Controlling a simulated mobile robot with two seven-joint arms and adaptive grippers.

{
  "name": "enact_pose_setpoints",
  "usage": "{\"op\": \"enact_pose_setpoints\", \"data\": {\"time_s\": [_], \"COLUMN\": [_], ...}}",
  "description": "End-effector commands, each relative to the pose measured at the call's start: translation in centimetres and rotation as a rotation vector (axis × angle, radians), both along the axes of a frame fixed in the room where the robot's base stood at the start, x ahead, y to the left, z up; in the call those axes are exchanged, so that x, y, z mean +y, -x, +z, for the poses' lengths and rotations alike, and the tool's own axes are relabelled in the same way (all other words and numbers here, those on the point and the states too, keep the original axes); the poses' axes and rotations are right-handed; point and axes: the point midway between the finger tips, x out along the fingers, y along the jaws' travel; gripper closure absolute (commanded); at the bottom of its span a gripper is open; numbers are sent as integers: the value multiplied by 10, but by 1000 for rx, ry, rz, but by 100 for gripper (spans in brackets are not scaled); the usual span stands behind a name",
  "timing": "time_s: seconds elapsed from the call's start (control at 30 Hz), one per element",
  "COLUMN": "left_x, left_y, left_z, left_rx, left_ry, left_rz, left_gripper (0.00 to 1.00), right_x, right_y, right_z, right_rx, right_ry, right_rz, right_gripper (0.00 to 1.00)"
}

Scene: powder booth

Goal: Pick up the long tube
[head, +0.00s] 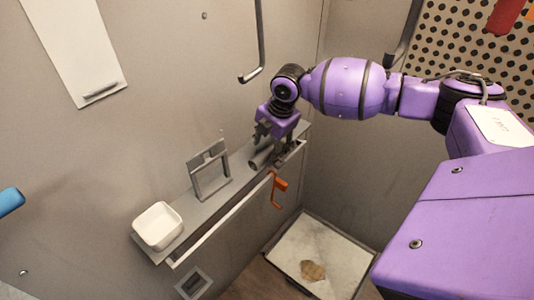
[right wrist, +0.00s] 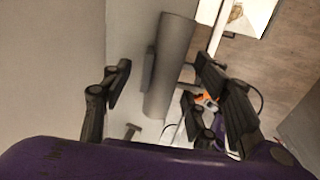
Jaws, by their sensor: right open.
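The long tube is a plain grey cylinder (head: 260,159) lying on the narrow wall shelf (head: 180,222), near its far right end. In the right wrist view the tube (right wrist: 172,62) runs lengthwise between my fingers. My right gripper (head: 266,134) is just above the tube, pointing down, with its fingers apart. In the right wrist view my right gripper (right wrist: 166,78) has black fingers on both sides of the tube, with gaps, and nothing is held. My left gripper is not in view.
A white square bowl (head: 158,226) stands at the shelf's near left end. A grey upright frame (head: 209,172) stands between bowl and tube. An orange hook-like item (head: 277,188) hangs at the shelf's front rail. A light mat or tray (head: 320,255) lies below on the floor.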

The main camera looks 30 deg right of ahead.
Motion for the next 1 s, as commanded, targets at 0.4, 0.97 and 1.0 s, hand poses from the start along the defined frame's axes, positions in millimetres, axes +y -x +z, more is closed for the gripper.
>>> {"op": "enact_pose_setpoints", "data": {"time_s": [0.4,0.97,1.0], "left_x": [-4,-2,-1], "left_y": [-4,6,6], "left_z": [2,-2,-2], "left_rx": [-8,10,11], "left_ry": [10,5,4], "left_rz": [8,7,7], "left_gripper": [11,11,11], "right_x": [0,0,0], "right_y": [0,-1,-1], "right_z": [0,9,12], "right_rx": [0,-3,-4], "right_ry": [0,0,-1], "right_rz": [0,-1,-1], "right_gripper": [78,100,100]}}
